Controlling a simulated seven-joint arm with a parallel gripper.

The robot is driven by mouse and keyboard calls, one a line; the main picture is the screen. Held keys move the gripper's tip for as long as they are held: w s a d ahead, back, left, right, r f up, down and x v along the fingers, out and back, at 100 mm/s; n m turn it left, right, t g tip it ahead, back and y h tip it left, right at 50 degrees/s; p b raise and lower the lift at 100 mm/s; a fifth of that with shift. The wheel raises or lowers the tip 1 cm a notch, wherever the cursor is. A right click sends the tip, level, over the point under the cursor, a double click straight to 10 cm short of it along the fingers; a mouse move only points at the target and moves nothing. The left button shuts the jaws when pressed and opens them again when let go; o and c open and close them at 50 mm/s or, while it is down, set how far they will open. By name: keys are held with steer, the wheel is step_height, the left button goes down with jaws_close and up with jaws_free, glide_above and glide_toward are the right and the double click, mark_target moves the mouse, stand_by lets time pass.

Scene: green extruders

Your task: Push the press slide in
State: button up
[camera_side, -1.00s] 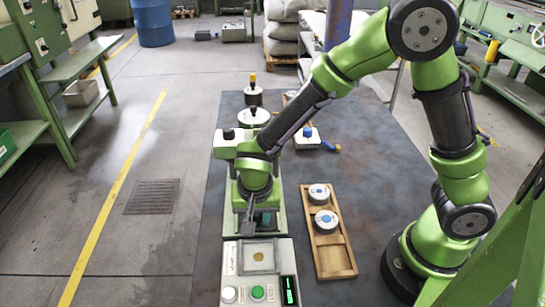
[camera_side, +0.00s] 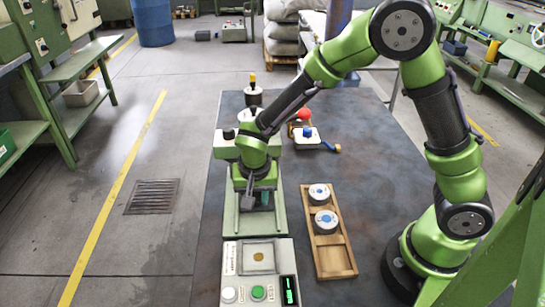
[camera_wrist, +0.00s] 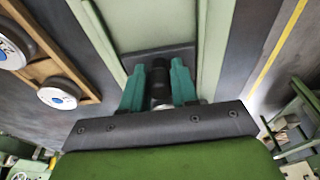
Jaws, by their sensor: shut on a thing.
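The press (camera_side: 228,148) is a pale green machine at the left of the table in the side view, with a light green bed (camera_side: 265,224) running towards the camera. In the wrist view, the press slide (camera_wrist: 160,57) shows as a dark grey plate on the pale green bed, with a black upright handle (camera_wrist: 160,88). My gripper (camera_wrist: 160,82) has its two teal fingers on either side of that handle and is shut on it. In the side view my gripper (camera_side: 262,198) is low over the bed, close in front of the press, and my wrist hides most of the slide.
A wooden tray (camera_side: 341,262) with two white-topped round pieces (camera_side: 326,220) lies right of the bed. A control box (camera_side: 284,251) with buttons stands in front. A red-knobbed item (camera_side: 304,116) and a blue-handled item (camera_side: 309,142) stand behind. The table's right middle is clear.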

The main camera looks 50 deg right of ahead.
steer(key=shift+w+d, duration=1.3)
steer(key=shift+w, duration=0.05)
steer(key=o, duration=0.7)
steer(key=shift+o, duration=0.2)
steer(key=shift+r, duration=2.25)
steer(key=s+a+r, duration=0.4)
steer(key=s+a, duration=0.1)
